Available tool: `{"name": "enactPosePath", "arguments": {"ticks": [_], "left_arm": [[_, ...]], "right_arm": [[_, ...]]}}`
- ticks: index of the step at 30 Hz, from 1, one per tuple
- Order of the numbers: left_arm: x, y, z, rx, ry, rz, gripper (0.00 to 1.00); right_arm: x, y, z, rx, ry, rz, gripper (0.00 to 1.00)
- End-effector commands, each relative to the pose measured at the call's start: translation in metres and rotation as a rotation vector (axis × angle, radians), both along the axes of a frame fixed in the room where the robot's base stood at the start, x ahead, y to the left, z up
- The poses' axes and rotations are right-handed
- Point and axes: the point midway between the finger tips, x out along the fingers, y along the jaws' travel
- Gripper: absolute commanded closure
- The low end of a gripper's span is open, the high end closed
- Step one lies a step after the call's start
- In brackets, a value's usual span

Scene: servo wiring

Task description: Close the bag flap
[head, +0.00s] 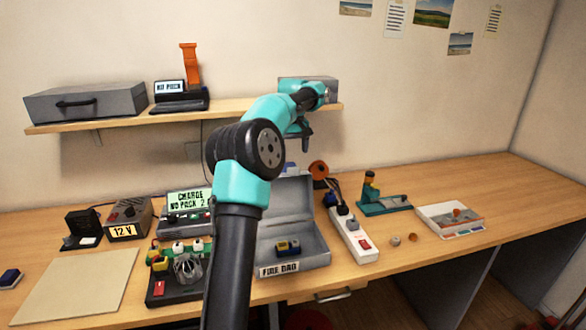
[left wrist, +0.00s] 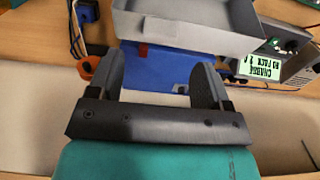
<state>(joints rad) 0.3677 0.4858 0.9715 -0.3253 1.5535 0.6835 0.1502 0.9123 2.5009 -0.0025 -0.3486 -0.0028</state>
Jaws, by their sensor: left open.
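The grey bag (head: 318,258), labelled "FIRE BAG", sits on the bench with its flap (head: 292,200) standing open at the back. A yellow and dark-blue pack (head: 288,247) lies inside. My left gripper (head: 305,140) hangs above and behind the flap, close to the wall. In the left wrist view its jaws (left wrist: 165,85) are open and empty, over a blue item (left wrist: 165,70) behind the bag. The grey flap (left wrist: 190,22) shows beyond them, apart from the fingertips. My left forearm hides part of the bag's left side. My right gripper is not in view.
A power strip (head: 353,238) stands right of the bag, with an orange ring-shaped item (head: 318,170) behind it. A charger (head: 185,212) is to the left. The shelf (head: 130,122) is above.

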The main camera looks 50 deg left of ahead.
Motion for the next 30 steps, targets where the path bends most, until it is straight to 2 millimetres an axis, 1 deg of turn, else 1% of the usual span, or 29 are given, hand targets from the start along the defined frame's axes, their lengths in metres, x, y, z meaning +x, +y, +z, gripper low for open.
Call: {"name": "enactPosePath", "arguments": {"ticks": [1, 6, 9, 13, 17, 25, 26, 30], "left_arm": [[-0.001, 0.0, -0.009, -0.002, 0.003, 0.0, 0.28], [-0.001, 0.0, -0.038, -0.002, 0.005, 0.001, 0.28], [-0.001, 0.0, -0.053, -0.002, 0.003, 0.001, 0.28], [0.0, 0.0, -0.067, 0.0, 0.001, 0.0, 0.28], [0.0, 0.0, -0.073, 0.0, 0.001, 0.0, 0.28], [0.0, 0.0, -0.074, -0.001, 0.0, 0.0, 0.28], [0.0, 0.0, -0.074, -0.001, 0.0, 0.0, 0.3], [0.0, 0.0, -0.074, -0.001, 0.0, 0.0, 0.43]], "right_arm": [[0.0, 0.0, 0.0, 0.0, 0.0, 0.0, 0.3], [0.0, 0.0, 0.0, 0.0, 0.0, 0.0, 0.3], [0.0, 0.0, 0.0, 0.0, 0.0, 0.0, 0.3], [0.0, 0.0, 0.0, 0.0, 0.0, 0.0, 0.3], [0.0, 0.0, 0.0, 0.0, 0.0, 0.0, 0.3], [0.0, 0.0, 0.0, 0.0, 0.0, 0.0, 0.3], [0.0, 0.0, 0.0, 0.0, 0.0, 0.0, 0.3], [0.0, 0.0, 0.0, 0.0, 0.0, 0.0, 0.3]]}}
